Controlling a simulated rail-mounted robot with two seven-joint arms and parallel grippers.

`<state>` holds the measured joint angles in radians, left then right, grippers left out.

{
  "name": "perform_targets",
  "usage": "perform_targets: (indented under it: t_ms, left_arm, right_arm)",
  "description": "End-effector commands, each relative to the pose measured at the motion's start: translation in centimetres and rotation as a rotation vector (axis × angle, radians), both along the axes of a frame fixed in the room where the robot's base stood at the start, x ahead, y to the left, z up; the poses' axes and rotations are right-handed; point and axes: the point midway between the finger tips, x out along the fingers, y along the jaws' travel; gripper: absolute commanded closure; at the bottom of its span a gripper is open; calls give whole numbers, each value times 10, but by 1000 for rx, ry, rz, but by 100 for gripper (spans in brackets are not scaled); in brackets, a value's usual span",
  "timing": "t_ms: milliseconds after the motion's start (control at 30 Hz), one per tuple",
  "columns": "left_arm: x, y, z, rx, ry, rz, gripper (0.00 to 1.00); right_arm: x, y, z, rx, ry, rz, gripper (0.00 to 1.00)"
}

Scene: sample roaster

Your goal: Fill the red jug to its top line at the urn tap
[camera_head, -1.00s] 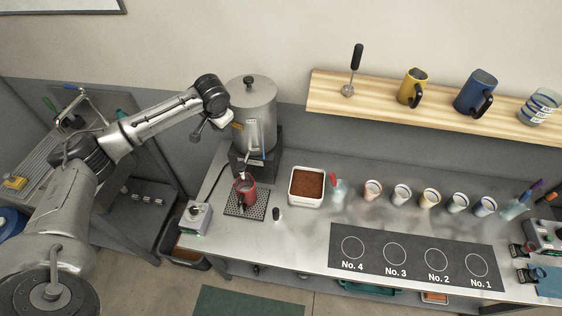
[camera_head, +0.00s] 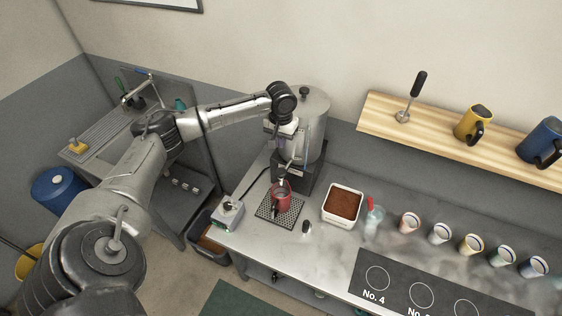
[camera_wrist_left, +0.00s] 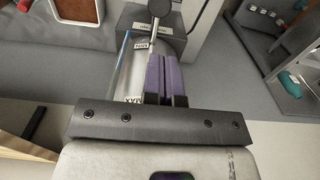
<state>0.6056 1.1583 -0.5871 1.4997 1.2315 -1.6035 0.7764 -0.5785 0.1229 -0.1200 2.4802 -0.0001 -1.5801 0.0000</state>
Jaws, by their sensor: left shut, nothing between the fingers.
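The red jug (camera_head: 281,200) stands upright on the black drip grate (camera_head: 265,211), below the urn tap (camera_head: 282,176). Its fill level and top line are not readable. The steel urn (camera_head: 315,115) is partly hidden behind my left wrist. My left gripper (camera_head: 284,149) is in front of the urn, above the tap and jug. In the left wrist view its purple fingers (camera_wrist_left: 162,65) are shut together and empty, close to a black-knobbed tap lever (camera_wrist_left: 160,8); contact cannot be told.
A white tray of brown grounds (camera_head: 343,204) and a row of cups stand to the jug's right. A small grey device (camera_head: 228,213) is to the left of the grate. A shelf (camera_head: 440,135) with mugs is at the upper right.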

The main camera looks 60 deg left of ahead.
Motion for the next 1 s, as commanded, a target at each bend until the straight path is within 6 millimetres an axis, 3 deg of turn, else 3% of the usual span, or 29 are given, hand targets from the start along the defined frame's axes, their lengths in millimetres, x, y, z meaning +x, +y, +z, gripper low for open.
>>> perform_targets:
  t_ms: [167,700,1000]
  left_arm:
    - [-1,0,-18,-2,4,1,100]
    - [-1,0,-111,0,4,1,100]
    - [0,0,-135,0,1,-1,100]
  right_arm:
    - [-1,1,4,4,2,-3,57]
    - [-1,2,19,6,2,-4,57]
    - [-1,-1,23,-2,3,1,57]
